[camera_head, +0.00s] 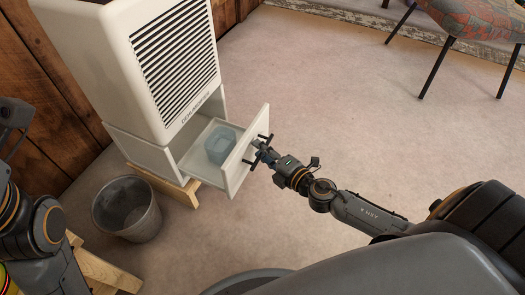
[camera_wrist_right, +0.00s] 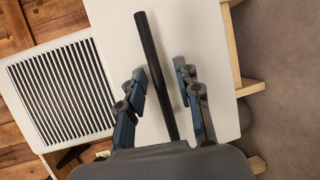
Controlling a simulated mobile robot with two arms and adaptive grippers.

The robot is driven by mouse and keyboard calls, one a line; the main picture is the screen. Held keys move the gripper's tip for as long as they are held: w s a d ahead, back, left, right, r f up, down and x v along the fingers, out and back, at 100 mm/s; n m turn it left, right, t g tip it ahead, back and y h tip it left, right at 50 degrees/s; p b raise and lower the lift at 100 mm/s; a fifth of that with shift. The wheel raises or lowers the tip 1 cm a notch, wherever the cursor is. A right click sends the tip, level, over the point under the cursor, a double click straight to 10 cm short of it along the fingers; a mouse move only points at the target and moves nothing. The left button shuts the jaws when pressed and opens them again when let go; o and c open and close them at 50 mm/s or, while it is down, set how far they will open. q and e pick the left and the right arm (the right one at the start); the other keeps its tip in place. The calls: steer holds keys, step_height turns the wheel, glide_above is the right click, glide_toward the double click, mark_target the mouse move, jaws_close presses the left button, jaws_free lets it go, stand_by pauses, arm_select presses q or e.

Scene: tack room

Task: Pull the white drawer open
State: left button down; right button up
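The white drawer (camera_head: 237,160) stands pulled out of the white cabinet under a louvred white unit, and its inside shows. A pale blue container (camera_head: 220,145) sits in it. A black bar handle (camera_head: 266,139) is on the drawer front; it also crosses the right wrist view (camera_wrist_right: 153,60). My right gripper (camera_head: 261,151) is at the handle. In the right wrist view the gripper's two fingers (camera_wrist_right: 161,70) stand apart on either side of the bar, with gaps showing beside it. My left arm shows at the left edge; its fingers are not visible.
A grey bin (camera_head: 128,208) stands on the floor in front of the cabinet, left of the drawer. The cabinet rests on a wooden stand (camera_head: 172,187). A patterned chair (camera_head: 478,18) is at the upper right. The carpet between is clear.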

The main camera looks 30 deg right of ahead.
steer(key=v, duration=1.2)
stand_by(0.5)
